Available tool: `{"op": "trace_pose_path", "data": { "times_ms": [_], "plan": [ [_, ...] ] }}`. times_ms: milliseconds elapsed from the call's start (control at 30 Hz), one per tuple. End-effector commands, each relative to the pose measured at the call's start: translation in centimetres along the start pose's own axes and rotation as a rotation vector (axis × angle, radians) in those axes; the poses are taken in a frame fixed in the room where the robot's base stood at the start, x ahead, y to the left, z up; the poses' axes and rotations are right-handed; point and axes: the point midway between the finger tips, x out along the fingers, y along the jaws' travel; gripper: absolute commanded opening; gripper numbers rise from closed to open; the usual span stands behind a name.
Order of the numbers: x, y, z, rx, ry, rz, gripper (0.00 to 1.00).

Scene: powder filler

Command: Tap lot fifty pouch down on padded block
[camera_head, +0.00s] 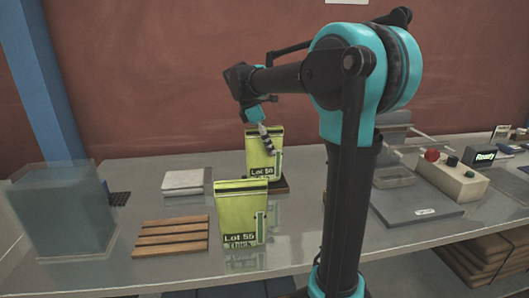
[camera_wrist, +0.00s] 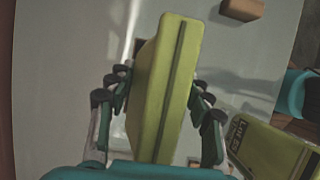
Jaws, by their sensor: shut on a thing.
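Two yellow-green pouches stand on the table in the head view. The rear pouch (camera_head: 275,140) has a lot label, too small to read surely, and is upright; its lower part is partly hidden by the front pouch. My gripper (camera_head: 266,140) is at the rear pouch's upper part. In the wrist view my gripper (camera_wrist: 160,100) is shut on this pouch (camera_wrist: 165,85), with fingers on both sides. A dark, low block (camera_head: 281,187) shows at the rear pouch's base; I cannot tell whether they touch. The front pouch (camera_head: 232,207) reads Lot 55 Thick.
A wooden slatted rack (camera_head: 171,236) lies left of the front pouch. A flat plate (camera_head: 415,205) and a button box (camera_head: 450,182) are at right. The front pouch stands close by.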

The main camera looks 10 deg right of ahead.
Motion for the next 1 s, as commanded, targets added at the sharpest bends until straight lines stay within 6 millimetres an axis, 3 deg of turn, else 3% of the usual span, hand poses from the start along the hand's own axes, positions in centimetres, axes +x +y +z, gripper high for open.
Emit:
{"op": "trace_pose_path", "data": {
  "times_ms": [133,400,1000],
  "plan": [
    [0.9,0.0,-0.4,0.0,0.0,0.0,0.0],
    [0.9,0.0,-0.4,0.0,0.0,0.0,0.0],
    [-1.7,0.0,0.7,0.0,0.0,0.0,0.0]
  ]
}}
